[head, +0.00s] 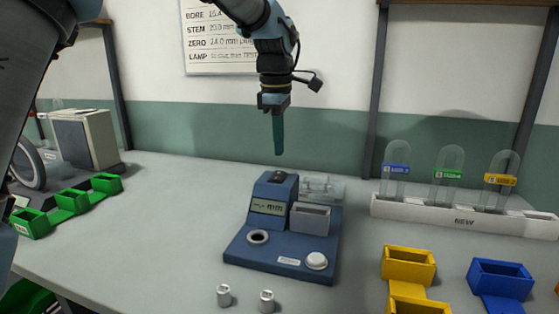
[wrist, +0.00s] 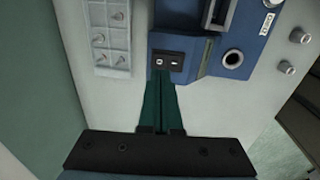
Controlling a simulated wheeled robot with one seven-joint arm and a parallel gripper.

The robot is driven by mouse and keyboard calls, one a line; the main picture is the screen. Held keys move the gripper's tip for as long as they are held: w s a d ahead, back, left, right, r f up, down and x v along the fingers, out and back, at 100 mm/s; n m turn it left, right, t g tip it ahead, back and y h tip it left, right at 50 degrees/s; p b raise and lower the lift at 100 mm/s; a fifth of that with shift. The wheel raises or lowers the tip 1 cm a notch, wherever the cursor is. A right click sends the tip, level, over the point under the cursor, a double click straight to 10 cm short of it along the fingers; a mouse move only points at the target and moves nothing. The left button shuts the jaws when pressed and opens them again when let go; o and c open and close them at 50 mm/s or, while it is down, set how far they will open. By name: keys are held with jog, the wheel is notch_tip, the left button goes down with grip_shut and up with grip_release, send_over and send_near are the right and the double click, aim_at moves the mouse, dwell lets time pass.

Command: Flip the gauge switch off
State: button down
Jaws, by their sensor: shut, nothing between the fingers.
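The gauge is a blue bench device (head: 290,262) in the middle of the table, with a small display (head: 268,207) whose reading is too small to make out. Its switch is a black rocker on the top of the raised housing (head: 281,178). In the wrist view the black switch (wrist: 167,61) shows a round mark at left and a bar mark at right; which side is pressed I cannot tell. My gripper (head: 278,153) is shut and empty, pointing down above the switch, apart from it in the head view. Its green fingertips (wrist: 161,76) appear just below the switch in the wrist view.
A white rack (head: 460,217) with glass tubes, yellow bins (head: 408,265) and a blue bin (head: 500,281) stand right. Green bins (head: 70,200) stand left.

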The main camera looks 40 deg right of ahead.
aim_at(280, 173)
jog(key=shift+w+d+f+p, duration=0.1)
jog(key=shift+d+f+p, duration=0.1)
jog(key=shift+f, duration=1)
jog(key=shift+w+d+f+p, duration=0.1)
jog(key=shift+f+p, duration=0.05)
jog(key=shift+f, duration=1.05)
jog(key=shift+f, duration=0.2)
jog(key=shift+a+f, duration=0.1)
jog(key=shift+s+a, duration=0.45)
jog(key=shift+a, duration=0.15)
